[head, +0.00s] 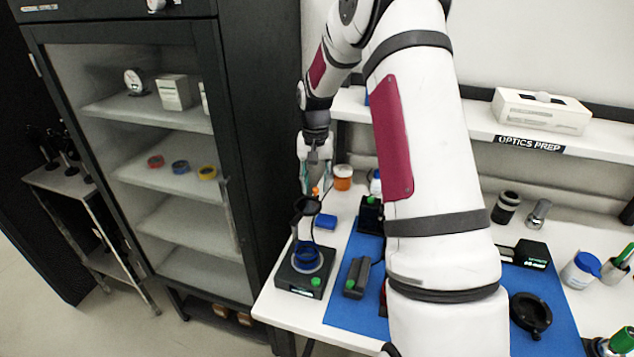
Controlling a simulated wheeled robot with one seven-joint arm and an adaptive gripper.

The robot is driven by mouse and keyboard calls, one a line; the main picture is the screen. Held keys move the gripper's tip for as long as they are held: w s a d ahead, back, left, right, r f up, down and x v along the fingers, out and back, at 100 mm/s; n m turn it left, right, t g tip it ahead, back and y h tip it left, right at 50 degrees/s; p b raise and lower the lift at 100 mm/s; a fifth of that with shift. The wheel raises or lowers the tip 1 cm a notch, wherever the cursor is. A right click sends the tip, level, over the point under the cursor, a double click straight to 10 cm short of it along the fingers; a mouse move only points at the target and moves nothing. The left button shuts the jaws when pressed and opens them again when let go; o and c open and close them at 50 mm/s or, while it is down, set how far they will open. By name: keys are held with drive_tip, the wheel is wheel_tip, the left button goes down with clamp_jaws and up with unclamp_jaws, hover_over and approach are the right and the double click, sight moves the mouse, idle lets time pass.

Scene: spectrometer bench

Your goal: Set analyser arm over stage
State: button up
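The instrument with a black base (304,283) stands at the left front of the bench in the head view. A blue ring stage (307,257) sits on the base, with a green light or knob beside it. A light post rises at its left to a dark ring-shaped head, which looks like the analyser arm (306,206); it is raised above the stage, its exact alignment unclear. My gripper (317,184) points down just above and behind this head. Its pale teal fingers look apart, with a small orange piece showing between and below them. I cannot tell whether they touch it.
A tall glass-front cabinet (222,120) borders the bench's left side.

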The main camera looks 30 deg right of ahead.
drive_tip(key=shift+f, duration=0.2)
clamp_jaws()
drive_tip(key=shift+s, duration=0.1)
